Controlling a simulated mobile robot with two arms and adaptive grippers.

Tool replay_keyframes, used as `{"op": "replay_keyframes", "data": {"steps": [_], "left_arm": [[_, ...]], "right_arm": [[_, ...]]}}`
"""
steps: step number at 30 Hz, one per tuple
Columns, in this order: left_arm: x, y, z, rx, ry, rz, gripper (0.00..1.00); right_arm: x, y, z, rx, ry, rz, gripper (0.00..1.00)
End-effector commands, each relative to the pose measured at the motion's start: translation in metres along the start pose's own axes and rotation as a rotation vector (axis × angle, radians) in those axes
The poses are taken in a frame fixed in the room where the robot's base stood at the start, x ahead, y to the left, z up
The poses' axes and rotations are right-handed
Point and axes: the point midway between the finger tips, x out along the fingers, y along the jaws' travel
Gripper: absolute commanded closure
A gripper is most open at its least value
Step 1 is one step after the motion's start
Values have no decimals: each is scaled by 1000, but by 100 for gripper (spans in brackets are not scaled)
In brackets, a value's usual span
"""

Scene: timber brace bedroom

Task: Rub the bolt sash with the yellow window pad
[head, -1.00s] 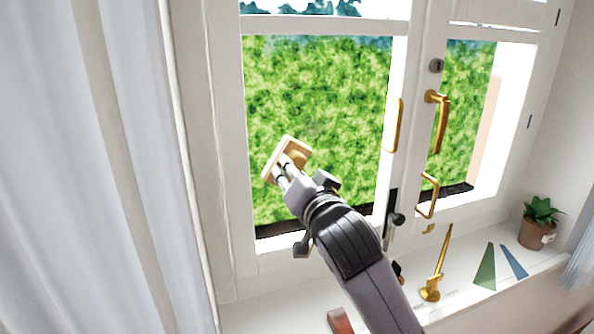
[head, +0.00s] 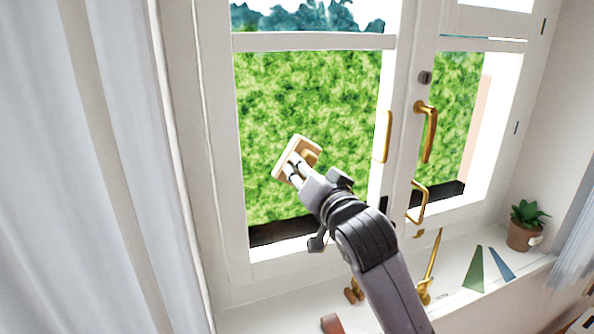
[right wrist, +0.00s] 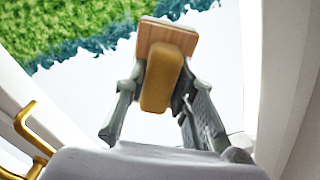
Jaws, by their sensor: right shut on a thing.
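My right gripper (head: 296,168) is shut on the window pad (head: 304,150), a pale wooden plate with a yellow grip block. The right wrist view shows the yellow block (right wrist: 162,80) between the two fingers and the wooden plate (right wrist: 168,34) beyond it. In the head view the pad overlaps the left sash (head: 312,42), over the lower half of its glass. I cannot tell whether it touches the pane. The window has a left and a right sash, both white-framed; I cannot tell for certain which is the bolt sash. My left gripper is out of view.
Brass handles (head: 427,132) stick out at the window's middle. A sill (head: 275,316) below carries a brass stay (head: 431,268), green and blue wedges (head: 475,272) and a potted plant (head: 525,226). A curtain (head: 100,170) hangs at the left.

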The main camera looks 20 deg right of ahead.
Motion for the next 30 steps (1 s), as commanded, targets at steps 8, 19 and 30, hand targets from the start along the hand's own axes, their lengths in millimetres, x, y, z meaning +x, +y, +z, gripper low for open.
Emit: {"op": "replay_keyframes", "data": {"steps": [8, 19, 30], "left_arm": [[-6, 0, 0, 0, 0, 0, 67], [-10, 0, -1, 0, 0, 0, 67], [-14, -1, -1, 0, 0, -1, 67]], "right_arm": [[0, 21, -14, -1, 1, 4, 98], [0, 35, -24, -1, 1, 4, 98], [0, 57, -37, 0, 1, 2, 98]]}}
